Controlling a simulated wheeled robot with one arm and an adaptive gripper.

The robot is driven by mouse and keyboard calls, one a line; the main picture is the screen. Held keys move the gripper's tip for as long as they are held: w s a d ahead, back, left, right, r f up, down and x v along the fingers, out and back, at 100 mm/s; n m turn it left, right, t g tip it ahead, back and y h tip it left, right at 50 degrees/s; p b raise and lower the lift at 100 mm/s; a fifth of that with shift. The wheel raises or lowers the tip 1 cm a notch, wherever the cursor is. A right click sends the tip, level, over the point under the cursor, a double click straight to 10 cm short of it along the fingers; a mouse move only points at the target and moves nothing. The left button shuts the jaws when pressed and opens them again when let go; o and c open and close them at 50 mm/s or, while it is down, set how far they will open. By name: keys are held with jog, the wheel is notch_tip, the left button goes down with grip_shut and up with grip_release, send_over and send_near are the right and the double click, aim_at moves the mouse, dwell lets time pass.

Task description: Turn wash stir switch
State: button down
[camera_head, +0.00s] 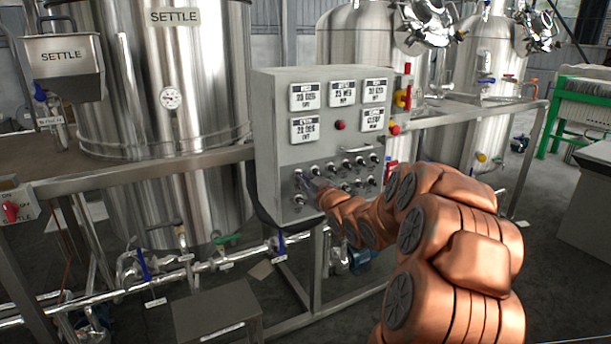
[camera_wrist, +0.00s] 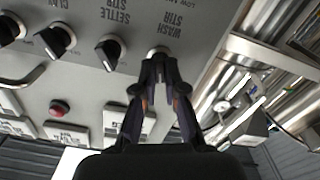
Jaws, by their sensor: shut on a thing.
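My gripper (camera_wrist: 160,62) is shut at the wash stir switch (camera_wrist: 157,50) in the wrist view, where the panel appears upside down. The fingertips cover most of the switch, so its pointer direction cannot be told. The WASH STIR label (camera_wrist: 166,30) shows just above it in that view. The settle stir switch (camera_wrist: 109,52), a black knob with a white mark, sits beside it, apart from the fingers. In the head view, my gripper (camera_head: 308,184) reaches the left end of the knob rows on the grey control panel (camera_head: 270,130).
Other black knobs (camera_head: 361,161) and a panel handle (camera_head: 369,149) are close to the gripper. A red button (camera_head: 340,125) sits among the displays above. A metal rail (camera_head: 140,168) and the large SETTLE tank (camera_head: 190,90) stand left of the panel.

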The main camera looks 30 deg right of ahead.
jog(key=m+p, duration=0.3)
jog(key=m, duration=0.2)
jog(key=shift+r+p, duration=0.15)
jog(key=shift+p, duration=0.25)
jog(key=shift+f+m+p, duration=0.2)
jog(key=shift+m+p, duration=0.45)
jog(key=shift+m, duration=1.65)
jog(key=c, duration=1.2)
grip_release()
jog(key=shift+c, duration=0.2)
jog(key=s, duration=0.7)
jog(key=shift+s+a, duration=0.25)
jog(key=shift+a, duration=0.1)
